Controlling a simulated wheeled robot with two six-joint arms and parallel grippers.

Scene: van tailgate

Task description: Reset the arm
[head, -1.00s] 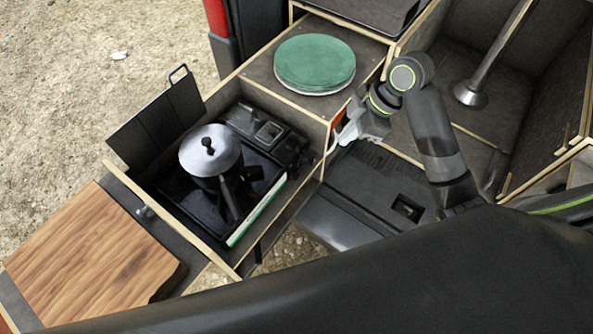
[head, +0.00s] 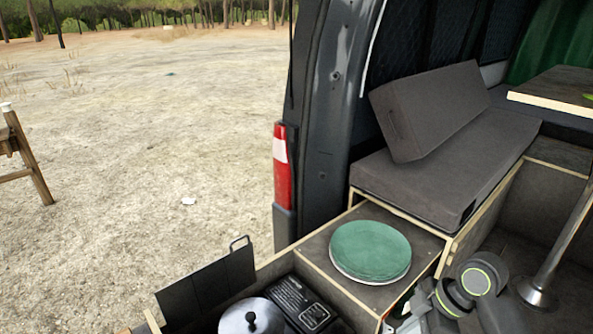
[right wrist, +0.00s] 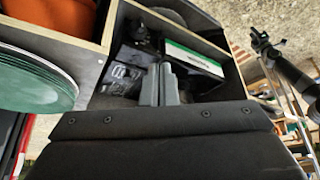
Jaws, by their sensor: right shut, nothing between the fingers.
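My right arm (head: 475,285) shows at the lower right of the head view, beside the drawer unit. Its gripper (head: 405,318) is partly cut off by the bottom edge. In the right wrist view its grey fingers (right wrist: 160,72) are shut and empty, in front of the open drawer. A dark arm, apparently my left, enters at the upper right of that view; its gripper end (right wrist: 262,42) is too small to tell open or shut. The left gripper is outside the head view.
Green plates (head: 370,250) are stacked on the unit's top. The open drawer holds a lidded pot (head: 251,318) and a black stove (head: 298,302). A metal table leg (head: 555,250) stands right of my arm. Cushions (head: 440,165) lie in the van; open ground is left.

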